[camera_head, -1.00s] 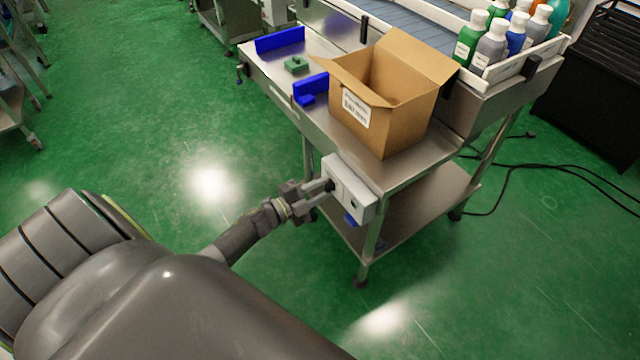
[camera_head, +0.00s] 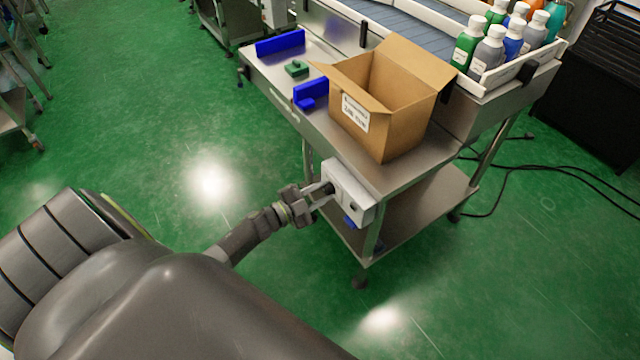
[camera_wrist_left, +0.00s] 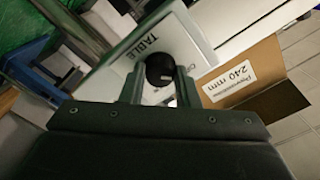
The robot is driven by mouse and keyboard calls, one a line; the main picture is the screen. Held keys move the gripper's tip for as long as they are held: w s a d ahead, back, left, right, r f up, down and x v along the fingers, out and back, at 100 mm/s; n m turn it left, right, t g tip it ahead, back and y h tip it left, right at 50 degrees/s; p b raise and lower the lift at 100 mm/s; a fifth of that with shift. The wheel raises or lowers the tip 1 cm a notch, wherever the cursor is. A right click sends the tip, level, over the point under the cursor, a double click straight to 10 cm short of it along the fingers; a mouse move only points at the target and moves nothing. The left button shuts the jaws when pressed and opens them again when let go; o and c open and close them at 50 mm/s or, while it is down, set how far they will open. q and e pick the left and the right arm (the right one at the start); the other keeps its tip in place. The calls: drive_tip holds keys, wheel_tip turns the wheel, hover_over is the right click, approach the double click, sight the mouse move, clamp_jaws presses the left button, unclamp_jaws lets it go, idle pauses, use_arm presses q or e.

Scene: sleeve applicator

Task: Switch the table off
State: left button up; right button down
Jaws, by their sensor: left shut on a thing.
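A white control box (camera_head: 350,192) is fixed to the front corner of the steel table (camera_head: 410,172). In the left wrist view the box (camera_wrist_left: 185,38) carries the label "TABLE" and a round black knob (camera_wrist_left: 160,70). My left gripper (camera_head: 326,188) is at the face of the box. In the left wrist view my left gripper (camera_wrist_left: 158,88) has its fingers on both sides of the knob, shut on it. The knob's exact setting is hard to read. My right gripper is not in view.
An open cardboard box (camera_head: 405,125) stands on the table above the control box. Blue blocks (camera_head: 281,41) and a green part (camera_head: 297,69) lie on the tabletop. Several bottles (camera_head: 488,50) stand at the back right. Black cables (camera_head: 545,168) lie on the green floor.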

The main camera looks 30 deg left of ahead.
use_arm(q)
drive_tip(key=o, duration=1)
drive_tip(key=shift+c, duration=0.2)
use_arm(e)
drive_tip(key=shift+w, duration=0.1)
use_arm(q)
drive_tip(key=shift+s, duration=0.1)
drive_tip(key=v, duration=1.7)
drive_tip(key=shift+s+b, duration=0.15)
drive_tip(key=shift+b, duration=0.2)
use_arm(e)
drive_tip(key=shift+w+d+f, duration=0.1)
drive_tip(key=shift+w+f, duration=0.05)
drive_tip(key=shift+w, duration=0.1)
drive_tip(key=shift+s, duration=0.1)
